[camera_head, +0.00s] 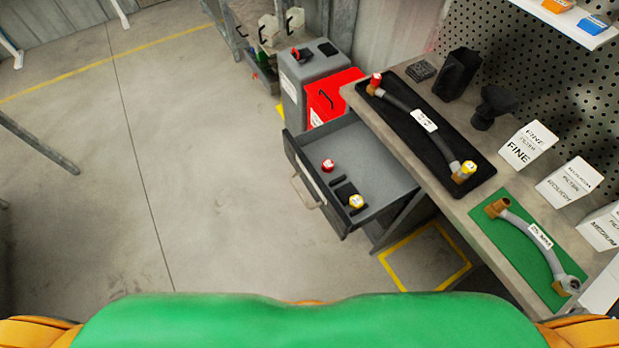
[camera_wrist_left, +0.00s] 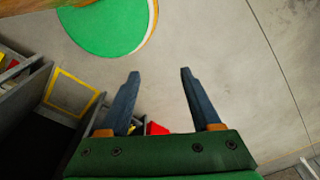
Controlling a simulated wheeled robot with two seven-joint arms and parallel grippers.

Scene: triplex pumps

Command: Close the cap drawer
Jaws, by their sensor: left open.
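The cap drawer (camera_head: 315,190) is pulled out from under the workbench in the head view, with its handle (camera_head: 305,192) facing left. My right gripper is not in view.
The workbench (camera_head: 384,121) holds hoses on a black mat (camera_head: 446,146) and a green mat (camera_head: 518,251), plus white filter boxes (camera_head: 527,146). A grey cabinet with a red bin (camera_head: 334,93) stands beyond the drawer. The floor left of the drawer is clear.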

